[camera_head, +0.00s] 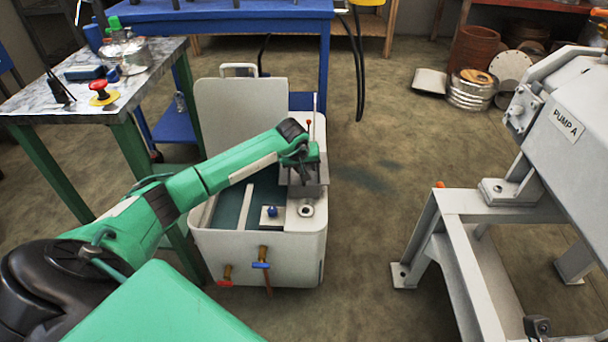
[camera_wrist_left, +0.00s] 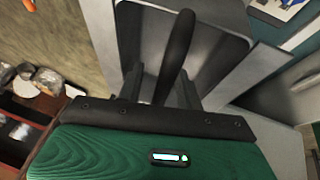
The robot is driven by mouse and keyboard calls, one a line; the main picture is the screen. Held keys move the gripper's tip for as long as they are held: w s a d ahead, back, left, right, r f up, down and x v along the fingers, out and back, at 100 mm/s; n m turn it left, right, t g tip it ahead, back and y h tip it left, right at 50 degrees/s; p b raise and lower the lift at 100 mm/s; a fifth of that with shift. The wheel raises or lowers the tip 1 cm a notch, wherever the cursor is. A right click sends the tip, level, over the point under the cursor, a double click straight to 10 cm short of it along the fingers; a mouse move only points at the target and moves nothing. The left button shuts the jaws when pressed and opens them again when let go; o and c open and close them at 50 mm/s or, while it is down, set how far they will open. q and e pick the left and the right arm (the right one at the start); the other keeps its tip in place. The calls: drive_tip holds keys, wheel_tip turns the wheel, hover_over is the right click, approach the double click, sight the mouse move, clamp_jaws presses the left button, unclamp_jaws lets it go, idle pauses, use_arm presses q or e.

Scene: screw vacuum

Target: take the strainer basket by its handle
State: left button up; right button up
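The strainer basket (camera_head: 312,189) is a grey metal box at the right side of the open white tank, below my left gripper. In the left wrist view its grey wall (camera_wrist_left: 222,22) fills the upper middle, and its black handle (camera_wrist_left: 177,55) rises between my fingers. My left gripper (camera_head: 299,166) is over the basket. In the wrist view the gripper (camera_wrist_left: 162,88) has its fingers apart, one on each side of the handle. The far finger contact is partly hidden by the gripper's front edge. My right gripper is not in view.
The white tank (camera_head: 258,258) has a raised lid (camera_head: 240,108) behind, a thin rod with a red tip beside the basket, and valves in front. A table (camera_head: 40,100) stands left. The pump frame (camera_head: 470,205) stands right, with clear floor between (camera_head: 380,200).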

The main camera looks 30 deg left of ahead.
use_arm(q)
clamp_jaws()
drive_tip(key=shift+r, duration=0.2)
